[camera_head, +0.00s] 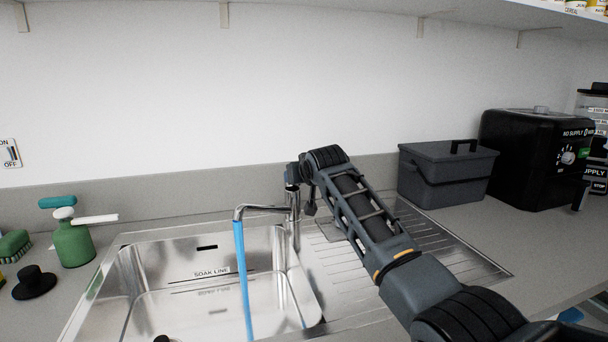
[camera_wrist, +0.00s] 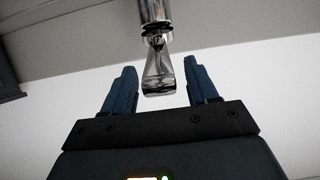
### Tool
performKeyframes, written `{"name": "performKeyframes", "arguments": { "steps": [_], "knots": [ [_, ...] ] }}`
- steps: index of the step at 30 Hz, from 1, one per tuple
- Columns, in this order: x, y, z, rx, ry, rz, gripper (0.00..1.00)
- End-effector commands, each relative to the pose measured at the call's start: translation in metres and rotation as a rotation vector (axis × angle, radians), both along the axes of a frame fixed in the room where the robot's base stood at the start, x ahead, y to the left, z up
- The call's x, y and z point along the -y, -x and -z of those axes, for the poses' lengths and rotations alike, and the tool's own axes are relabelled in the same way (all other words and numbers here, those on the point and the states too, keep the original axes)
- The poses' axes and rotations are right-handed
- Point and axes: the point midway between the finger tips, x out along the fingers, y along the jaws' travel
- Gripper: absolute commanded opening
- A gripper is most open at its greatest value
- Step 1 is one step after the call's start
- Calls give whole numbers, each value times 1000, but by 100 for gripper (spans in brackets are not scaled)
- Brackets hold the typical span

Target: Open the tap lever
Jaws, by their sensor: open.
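The chrome tap (camera_head: 294,222) stands at the back right of the sink, with its spout (camera_head: 262,209) bent left over the basin. A blue stream (camera_head: 242,268) runs from the spout down into the basin. My gripper (camera_head: 293,175) is at the top of the tap and hides most of the lever in the head view. In the wrist view the tap's shiny lever (camera_wrist: 158,78) lies between the two blue fingers of my open gripper (camera_wrist: 160,66). A gap shows on each side of the lever.
The steel sink (camera_head: 130,248) has a ribbed drainboard (camera_head: 460,250) on its right, under my arm. A green soap bottle (camera_head: 74,243) stands left of it. A grey lidded box (camera_head: 445,178) and a black appliance (camera_head: 525,155) stand at the right back.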

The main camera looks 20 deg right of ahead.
Motion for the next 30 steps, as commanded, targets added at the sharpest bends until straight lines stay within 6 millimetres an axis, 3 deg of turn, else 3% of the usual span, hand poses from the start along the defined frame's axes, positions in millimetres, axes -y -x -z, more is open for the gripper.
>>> {"name": "performKeyframes", "arguments": {
  "steps": [12, 30],
  "knots": [
    [0, 36, -16, 0, 0, 1, 58],
    [0, 39, -18, 0, 0, 1, 58]
  ]
}}
